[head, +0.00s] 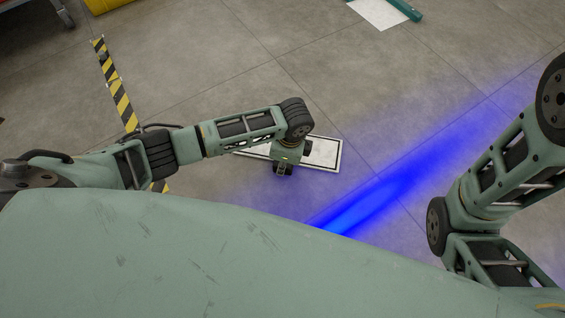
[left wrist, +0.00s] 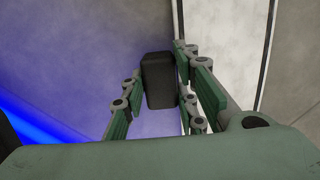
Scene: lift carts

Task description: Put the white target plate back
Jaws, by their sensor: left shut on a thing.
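A flat white plate with a dark border line (head: 326,158) shows in the head view, at or near floor level, partly hidden by my left arm. In the left wrist view its bordered pale surface (left wrist: 228,65) is at the right. My left gripper (head: 284,170) is over the plate's near side, pointing down. In the left wrist view the left gripper (left wrist: 160,95) is shut on a dark block (left wrist: 158,80), which sits between its fingers. I cannot tell whether the block is joined to the plate. My right gripper is not in view; only part of my right arm shows.
A yellow-black striped strip (head: 117,90) lies on the floor at the left. A white sheet-like square (head: 378,12) and a teal bar (head: 405,9) are at the top. A yellow object (head: 106,5) is at the top left. Blue light crosses the otherwise clear floor at the right.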

